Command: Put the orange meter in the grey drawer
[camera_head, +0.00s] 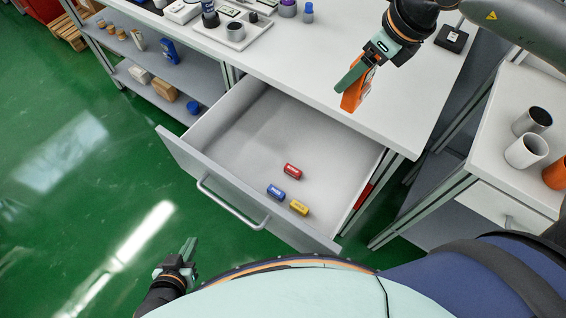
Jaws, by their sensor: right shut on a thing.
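The orange meter (355,95) is held by my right gripper (357,78), which is shut on it above the white worktop, near the front edge behind the drawer's right side. The grey drawer (235,150) is pulled open below and in front of the worktop. Most of the drawer floor is bare. My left gripper (188,250) is low at the left, outside the drawer front, above the green floor. Its fingers look close together, but their gap is unclear.
The drawer handle (232,208) sticks out at the front. The worktop (300,60) holds a tray (235,33) and small containers at the back left. Shelves (180,75) with items stand at the left. A side table (500,150) with several cups stands at the right.

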